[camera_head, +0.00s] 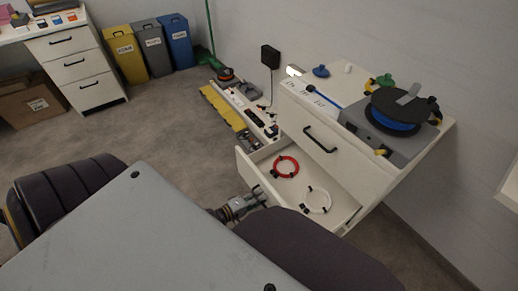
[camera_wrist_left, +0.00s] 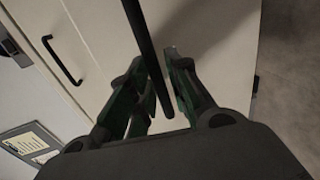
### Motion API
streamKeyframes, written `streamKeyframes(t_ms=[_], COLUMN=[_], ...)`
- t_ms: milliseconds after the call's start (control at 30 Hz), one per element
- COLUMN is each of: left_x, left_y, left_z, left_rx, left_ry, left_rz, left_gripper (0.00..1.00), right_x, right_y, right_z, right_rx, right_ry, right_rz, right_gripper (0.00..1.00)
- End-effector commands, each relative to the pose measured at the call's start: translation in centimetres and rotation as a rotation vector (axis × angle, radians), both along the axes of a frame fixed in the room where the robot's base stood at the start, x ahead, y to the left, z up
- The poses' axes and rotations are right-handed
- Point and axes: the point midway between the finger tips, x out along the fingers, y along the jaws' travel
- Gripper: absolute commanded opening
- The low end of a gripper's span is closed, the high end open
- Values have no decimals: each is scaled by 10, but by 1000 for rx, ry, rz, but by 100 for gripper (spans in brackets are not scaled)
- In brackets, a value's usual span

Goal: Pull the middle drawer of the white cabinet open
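The white cabinet (camera_head: 383,193) stands at the right in the head view. Its middle drawer (camera_head: 243,162) is pulled well out, with a red cable coil (camera_head: 286,167) and a white cable coil (camera_head: 317,200) inside. The top drawer (camera_head: 297,117) above it is shut. My left gripper (camera_head: 256,196) is at the front of the open drawer. In the left wrist view its fingers (camera_wrist_left: 160,85) close around the dark bar handle (camera_wrist_left: 139,30), one on each side. The handle's far end is out of frame. My right gripper is not in view.
A grey reel stand with a black and blue reel (camera_head: 397,111) is on the cabinet top. A low shelf with tools (camera_head: 243,108) lies beyond the drawer. Another drawer unit (camera_head: 75,67) and yellow, grey and blue bins (camera_head: 152,48) stand far back. Open floor (camera_head: 165,125) lies left of the drawer.

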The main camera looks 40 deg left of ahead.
Motion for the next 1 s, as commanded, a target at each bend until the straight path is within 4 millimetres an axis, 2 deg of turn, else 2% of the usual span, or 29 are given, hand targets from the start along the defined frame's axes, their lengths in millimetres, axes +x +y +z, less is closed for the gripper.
streamKeyframes(t_ms=[567, 1000], left_x=[-4, -34], left_y=[1, 12], left_z=[1, 7], left_rx=[0, 1], left_ry=[0, 2], left_rz=[0, -1], left_gripper=[31, 31], right_x=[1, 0], right_y=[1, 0], right_z=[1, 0], right_rx=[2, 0], right_ry=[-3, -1], right_rz=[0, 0], right_gripper=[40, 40])
